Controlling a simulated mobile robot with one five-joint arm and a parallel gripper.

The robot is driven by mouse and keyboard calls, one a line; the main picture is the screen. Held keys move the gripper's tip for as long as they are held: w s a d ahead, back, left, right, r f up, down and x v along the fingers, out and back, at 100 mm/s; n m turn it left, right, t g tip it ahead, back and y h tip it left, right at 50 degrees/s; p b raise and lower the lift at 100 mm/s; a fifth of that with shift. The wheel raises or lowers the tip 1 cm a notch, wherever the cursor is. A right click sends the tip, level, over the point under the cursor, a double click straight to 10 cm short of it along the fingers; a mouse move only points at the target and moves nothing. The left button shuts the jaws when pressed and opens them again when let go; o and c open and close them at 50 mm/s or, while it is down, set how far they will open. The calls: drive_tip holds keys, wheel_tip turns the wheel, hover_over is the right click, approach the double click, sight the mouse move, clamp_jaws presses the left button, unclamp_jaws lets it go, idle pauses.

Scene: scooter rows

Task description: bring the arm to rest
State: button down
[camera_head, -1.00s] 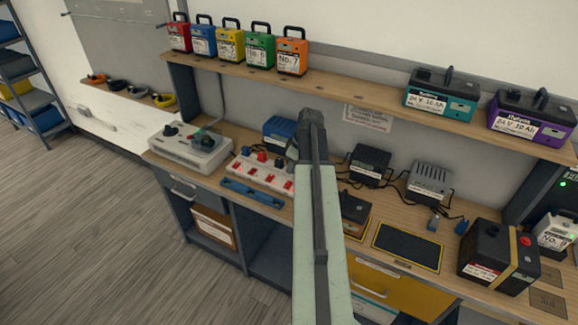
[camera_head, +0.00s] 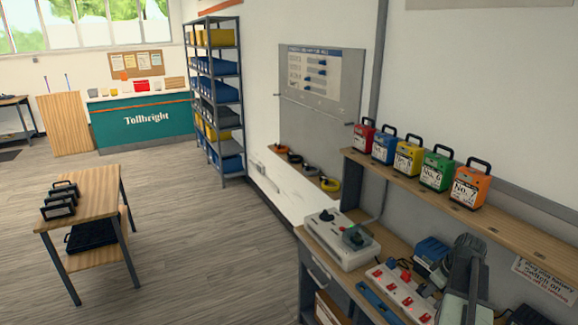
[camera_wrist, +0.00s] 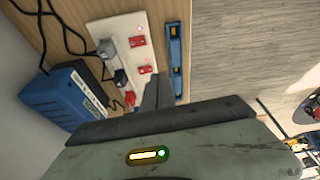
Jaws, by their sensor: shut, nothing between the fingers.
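My arm shows at the lower right of the head view, reaching over the workbench, with a dark grey joint on a pale green link. My gripper (camera_wrist: 158,92) shows in the wrist view as dark fingers, shut and empty. It points toward the white power strip (camera_wrist: 124,58) with red switches and the blue level (camera_wrist: 175,58). The fingers appear above the bench; whether they touch anything I cannot tell. In the head view the fingertips cannot be made out.
A blue charger (camera_wrist: 66,100) stands close on the left in the wrist view. A shelf (camera_head: 500,222) above the bench holds several coloured batteries (camera_head: 408,155). A grey tester (camera_head: 340,238) sits on the bench. A small wooden table (camera_head: 95,185) stands left; open floor (camera_head: 190,250) lies between.

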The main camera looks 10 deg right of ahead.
drive_tip(key=w+a+f+n+g, duration=0.15)
drive_tip(key=w+a, duration=0.35)
drive_tip(key=a, duration=0.9)
drive_tip(key=w+a+r+n, duration=0.1)
drive_tip(key=w+a+n, duration=0.25)
drive_tip(key=a, duration=0.95)
drive_tip(key=s+a+m+g, duration=0.1)
drive_tip(key=s+a+m, duration=0.2)
drive_tip(key=a, duration=0.4)
drive_tip(key=s+a+f+m+h, duration=0.1)
drive_tip(key=s+a+m, duration=0.2)
drive_tip(key=a+m, duration=0.3)
drive_tip(key=shift+s+a+f+g+b, duration=0.2)
drive_tip(key=shift+s+a+g+b, duration=0.2)
drive_tip(key=shift+a, duration=0.75)
